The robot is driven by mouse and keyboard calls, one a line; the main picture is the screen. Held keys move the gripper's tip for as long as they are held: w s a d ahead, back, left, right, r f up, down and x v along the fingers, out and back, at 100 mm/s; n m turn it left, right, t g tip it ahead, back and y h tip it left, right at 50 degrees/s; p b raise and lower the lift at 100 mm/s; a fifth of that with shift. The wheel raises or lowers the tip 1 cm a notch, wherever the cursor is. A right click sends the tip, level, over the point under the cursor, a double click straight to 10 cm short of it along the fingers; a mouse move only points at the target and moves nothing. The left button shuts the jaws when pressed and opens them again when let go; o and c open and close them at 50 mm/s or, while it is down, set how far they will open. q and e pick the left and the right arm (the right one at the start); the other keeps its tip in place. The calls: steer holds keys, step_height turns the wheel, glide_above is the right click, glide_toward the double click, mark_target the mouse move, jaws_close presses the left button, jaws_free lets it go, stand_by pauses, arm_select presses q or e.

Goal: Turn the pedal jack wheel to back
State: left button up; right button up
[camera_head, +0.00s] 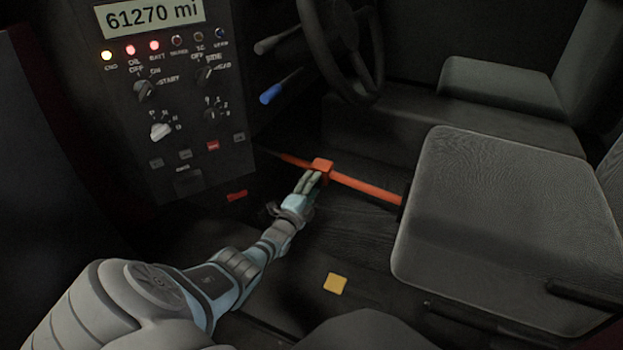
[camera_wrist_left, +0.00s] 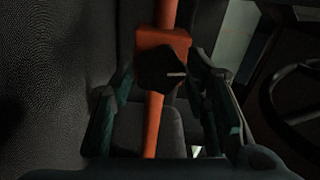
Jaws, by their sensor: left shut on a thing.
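The pedal jack is an orange-red bar (camera_head: 366,188) running low from the front seat edge toward the dark footwell, with a red block (camera_head: 322,166) along it. In the left wrist view the block (camera_wrist_left: 178,40) carries a dark, lobed wheel (camera_wrist_left: 160,72) with a short white mark pointing right. My left gripper (camera_head: 312,182) is at the block, and its fingers (camera_wrist_left: 160,100) lie on either side of the wheel, shut on it. In the head view the gripper hides the wheel. My right gripper is not in view.
A grey seat (camera_head: 480,220) stands close on the right. A steering wheel (camera_head: 343,45) and a blue-tipped lever (camera_head: 272,93) are above and behind. A control panel (camera_head: 130,110) stands at left. A yellow square (camera_head: 335,284) lies on the dark floor.

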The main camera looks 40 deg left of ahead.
arm_select(q)
steer(key=shift+m, duration=0.8)
steer(key=o, duration=1.2)
steer(key=v, duration=1.2)
steer(key=shift+r, duration=0.1)
